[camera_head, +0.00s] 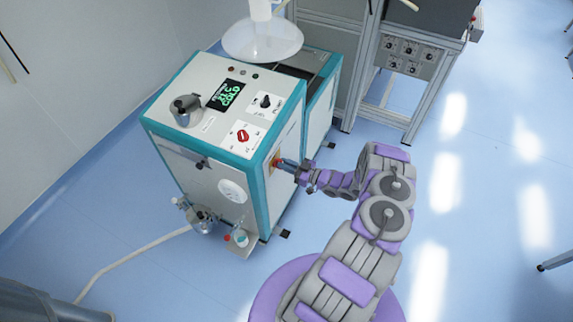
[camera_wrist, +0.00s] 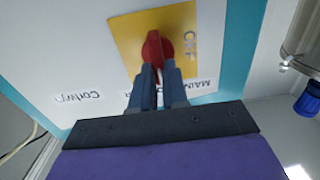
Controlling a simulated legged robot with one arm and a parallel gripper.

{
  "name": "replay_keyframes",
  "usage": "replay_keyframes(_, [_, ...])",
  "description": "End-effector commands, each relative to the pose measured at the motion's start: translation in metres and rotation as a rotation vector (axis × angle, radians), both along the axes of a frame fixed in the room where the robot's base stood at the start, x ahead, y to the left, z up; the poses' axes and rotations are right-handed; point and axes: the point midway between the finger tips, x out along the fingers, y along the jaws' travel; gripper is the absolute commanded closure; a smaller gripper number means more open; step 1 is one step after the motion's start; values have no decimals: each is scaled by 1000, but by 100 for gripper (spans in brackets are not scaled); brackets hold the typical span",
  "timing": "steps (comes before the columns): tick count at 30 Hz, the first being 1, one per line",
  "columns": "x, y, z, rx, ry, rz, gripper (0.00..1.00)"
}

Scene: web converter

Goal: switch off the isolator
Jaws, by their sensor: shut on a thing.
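The isolator is a red rotary handle (camera_wrist: 154,46) on a yellow plate (camera_wrist: 127,34). The plate is on the white side panel of the teal-edged machine (camera_head: 285,135). In the head view my gripper (camera_head: 285,164) reaches the yellow plate from the right and hides most of the handle.
The machine's top has a green-lettered screen (camera_head: 225,95), a black knob (camera_head: 265,101), a red knob (camera_head: 243,136) and a metal pot (camera_head: 186,110). A gauge (camera_head: 232,191) is on its front. A grey-framed bench (camera_head: 410,60) stands behind. Blue floor (camera_head: 465,220) is open at the right.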

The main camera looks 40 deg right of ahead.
Motion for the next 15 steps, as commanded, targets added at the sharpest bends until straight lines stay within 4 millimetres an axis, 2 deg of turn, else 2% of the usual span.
replay_keyframes(15, [0, -2, 1, -64, -29, -5, 100])
